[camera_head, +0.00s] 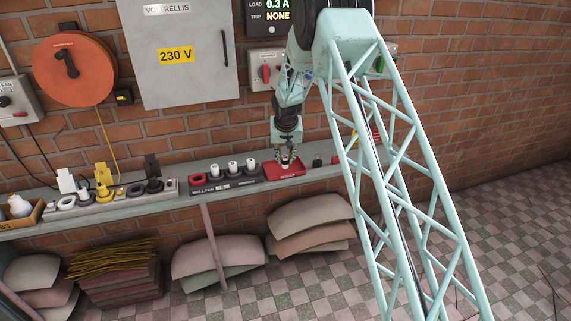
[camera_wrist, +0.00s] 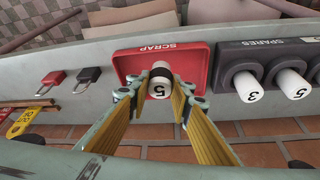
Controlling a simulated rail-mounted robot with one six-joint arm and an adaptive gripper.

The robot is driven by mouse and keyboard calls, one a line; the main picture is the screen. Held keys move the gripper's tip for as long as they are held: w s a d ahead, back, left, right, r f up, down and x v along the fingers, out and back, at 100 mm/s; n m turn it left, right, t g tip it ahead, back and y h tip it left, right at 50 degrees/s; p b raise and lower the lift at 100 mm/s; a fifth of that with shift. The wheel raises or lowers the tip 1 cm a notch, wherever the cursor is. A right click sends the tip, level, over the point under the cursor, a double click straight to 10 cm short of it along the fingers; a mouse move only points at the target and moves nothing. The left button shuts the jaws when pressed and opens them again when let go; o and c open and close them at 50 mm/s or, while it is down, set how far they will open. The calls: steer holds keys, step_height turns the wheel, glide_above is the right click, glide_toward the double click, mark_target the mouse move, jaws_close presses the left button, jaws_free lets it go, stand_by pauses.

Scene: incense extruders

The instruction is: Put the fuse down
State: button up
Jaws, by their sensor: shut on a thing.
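In the head view my gripper (camera_head: 287,163) points down at the same red tray (camera_head: 285,173), and the fuse there is mostly hidden by the fingers.
A dark holder marked SPARES (camera_wrist: 228,65) with white fuses stands beside the tray. Two padlocks, red (camera_wrist: 52,80) and black (camera_wrist: 87,78), lie on the shelf (camera_wrist: 105,112). In the head view, a grey cabinet marked 230 V (camera_head: 205,75) hangs on the brick wall above.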

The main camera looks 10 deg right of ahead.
mark_target(286, 163)
steer(key=shift+w+d, duration=0.1)
steer(key=shift+w, duration=0.3)
steer(key=shift+w, duration=0.15)
steer(key=shift+w+d, duration=0.1)
steer(key=shift+w, duration=0.15)
steer(key=shift+s+f, duration=0.1)
steer(key=shift+f, duration=1.7)
steer(key=shift+f+b, duration=0.4)
steer(key=shift+b, duration=0.2)
steer(key=o, duration=0.8)
steer(key=shift+o, duration=0.2)
steer(key=shift+r, duration=0.15)
